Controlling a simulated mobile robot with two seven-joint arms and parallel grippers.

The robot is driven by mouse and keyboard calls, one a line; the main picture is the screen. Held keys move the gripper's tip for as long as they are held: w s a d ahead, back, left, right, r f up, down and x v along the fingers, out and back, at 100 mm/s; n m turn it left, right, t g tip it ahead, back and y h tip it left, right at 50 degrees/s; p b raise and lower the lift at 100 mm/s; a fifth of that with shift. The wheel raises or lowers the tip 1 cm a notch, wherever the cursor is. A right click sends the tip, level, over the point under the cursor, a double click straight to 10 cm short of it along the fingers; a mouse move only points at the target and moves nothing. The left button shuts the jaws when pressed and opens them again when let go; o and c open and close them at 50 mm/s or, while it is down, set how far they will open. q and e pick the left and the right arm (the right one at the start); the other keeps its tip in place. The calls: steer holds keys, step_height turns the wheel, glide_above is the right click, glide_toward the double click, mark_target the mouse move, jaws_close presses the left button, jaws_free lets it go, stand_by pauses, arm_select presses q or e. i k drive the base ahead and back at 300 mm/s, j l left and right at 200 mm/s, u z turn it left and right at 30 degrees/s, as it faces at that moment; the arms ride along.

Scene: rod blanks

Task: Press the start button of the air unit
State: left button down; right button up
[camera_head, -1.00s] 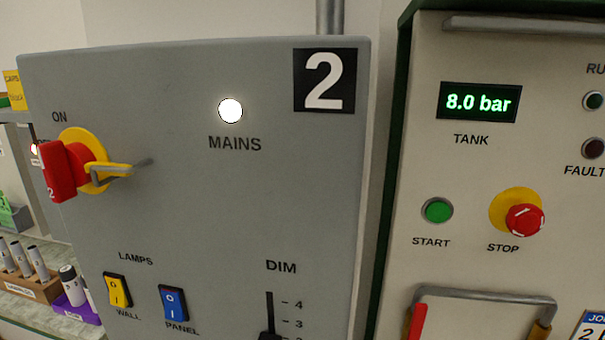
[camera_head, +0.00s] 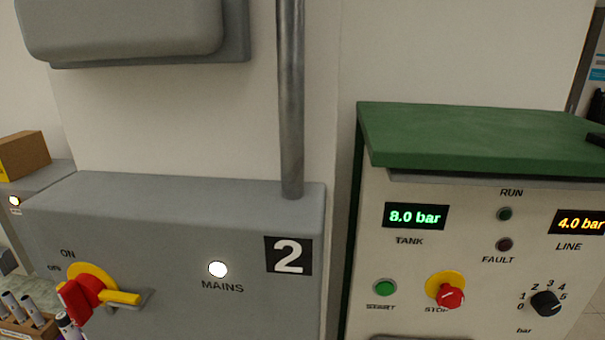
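The air unit (camera_head: 358,225) stands at the right, a pale front panel under a green top. Its green start button (camera_head: 385,288) is at the lower left of the panel, above the START label. The red stop button (camera_head: 450,296) on a yellow collar is just right of it. The tank display (camera_head: 415,216) reads 8.0 bar and the line display (camera_head: 580,222) reads 4.0 bar. The RUN lamp (camera_head: 504,214) is dark green and the FAULT lamp (camera_head: 503,244) is dark. Neither of my grippers is in view.
A grey electrical box marked 2 (camera_head: 150,225) stands left of the air unit, with a lit MAINS lamp (camera_head: 218,269) and a red and yellow switch (camera_head: 88,291). A black dial (camera_head: 546,303) is right of the stop button.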

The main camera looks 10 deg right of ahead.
mark_target(384, 289)
steer(key=k+j+z, duration=0.15)
steer(key=k+z, duration=0.3)
steer(key=k, duration=0.15)
steer(key=k+l+z, duration=0.1)
steer(key=k+z, duration=0.4)
steer(key=k, duration=0.1)
